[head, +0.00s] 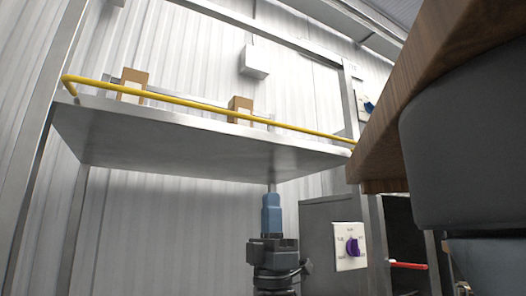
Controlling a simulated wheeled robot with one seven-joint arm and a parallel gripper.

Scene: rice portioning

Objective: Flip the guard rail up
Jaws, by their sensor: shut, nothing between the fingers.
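The guard rail (200,104) is a yellow bar in the head view. It runs along the front of a raised metal shelf (180,148), from the upper left to the right end. Its left end bends back towards the shelf. I cannot tell its exact tilt from this low angle. My gripper (271,200) points up in the lower middle of the view, with blue fingers on a dark body. It is shut and empty, and appears below the shelf and apart from the rail.
Two brown boxes with white labels stand on the shelf, one at the left (133,82) and one nearer the middle (240,108). A panel with a purple knob (352,246) and a red handle (408,265) are at the lower right. A wooden slab (440,75) overhangs the upper right.

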